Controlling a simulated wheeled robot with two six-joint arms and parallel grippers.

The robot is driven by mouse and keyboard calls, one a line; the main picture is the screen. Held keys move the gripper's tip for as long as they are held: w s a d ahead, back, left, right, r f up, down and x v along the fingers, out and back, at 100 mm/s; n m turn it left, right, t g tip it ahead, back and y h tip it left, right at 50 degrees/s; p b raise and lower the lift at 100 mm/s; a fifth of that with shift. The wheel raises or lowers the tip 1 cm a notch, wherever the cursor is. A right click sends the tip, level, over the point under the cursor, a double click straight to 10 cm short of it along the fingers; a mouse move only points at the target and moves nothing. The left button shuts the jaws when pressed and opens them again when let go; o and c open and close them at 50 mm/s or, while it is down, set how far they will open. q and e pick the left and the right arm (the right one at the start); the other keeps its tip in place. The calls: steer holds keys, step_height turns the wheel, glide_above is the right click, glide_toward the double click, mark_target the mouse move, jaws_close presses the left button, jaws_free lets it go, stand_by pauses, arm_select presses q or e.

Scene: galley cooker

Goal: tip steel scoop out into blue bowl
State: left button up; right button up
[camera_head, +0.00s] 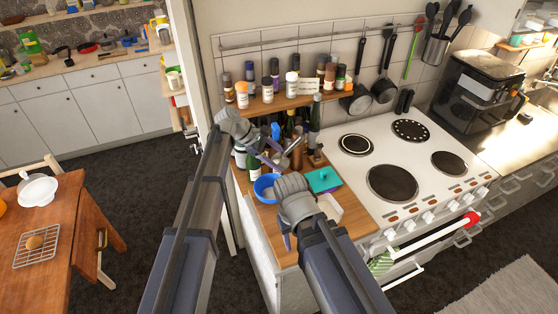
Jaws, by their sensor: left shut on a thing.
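The blue bowl (262,188) stands on the wooden counter left of the cooker, its right part hidden by my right gripper's wrist. My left gripper (273,157) is above and behind the bowl, in front of the bottles. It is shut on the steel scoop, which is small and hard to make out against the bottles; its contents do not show. My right gripper (287,241) points down over the front of the counter, in front of the bowl. Its fingers are mostly hidden behind its own wrist.
A teal box (323,180) and a pale block-like thing (329,211) are right of the bowl. Bottles (314,118) crowd the counter's back, under a shelf of spice jars (267,104). The white cooker (399,165) adjoins on the right, its hob clear.

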arm_select(q)
steer(key=shift+b, duration=0.3)
stand_by(0.4)
steer(key=shift+h, duration=0.4)
steer(key=shift+a+b, duration=0.1)
steer(key=shift+b, duration=0.3)
steer(key=shift+a+h+b, duration=0.1)
steer(key=shift+h+b, duration=0.3)
steer(key=shift+b, duration=0.05)
stand_by(0.5)
steer(key=shift+f+h+b, duration=0.1)
steer(key=shift+h+b, duration=0.3)
steer(key=shift+b, duration=0.2)
steer(key=shift+a, duration=0.1)
steer(key=shift+a+h+b, duration=0.1)
steer(key=shift+h+b, duration=0.3)
steer(key=shift+b, duration=0.3)
